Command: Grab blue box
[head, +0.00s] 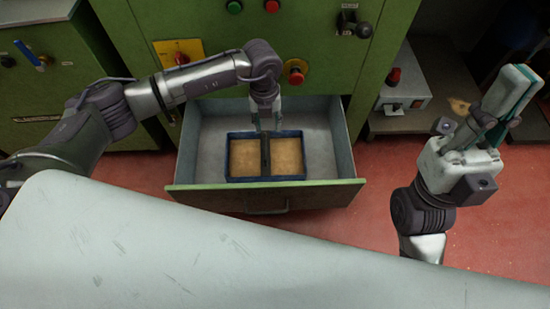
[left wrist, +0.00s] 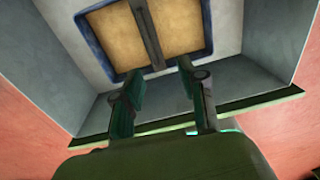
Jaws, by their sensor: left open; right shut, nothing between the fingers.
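The blue box (head: 266,179) lies in the open drawer, with a dark divider (head: 265,164) across its middle and a tan, cork-like surface on either side. It also shows at the top of the left wrist view (left wrist: 92,45), partly cut off. My left gripper (head: 266,124) is open and points down over the far part of the box, near the divider. Its two fingers (left wrist: 160,72) are apart in the left wrist view, with nothing seen between them. Whether they touch the box cannot be told. My right gripper (head: 518,88) is shut and empty, raised at the right, away from the drawer.
The grey-lined drawer (head: 205,145) has a green front panel (head: 335,192) and free floor around the box. The green machine (head: 225,60) with knobs stands behind it. A grey box with a red button (head: 405,92) sits on a shelf at the right. Red floor lies clear.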

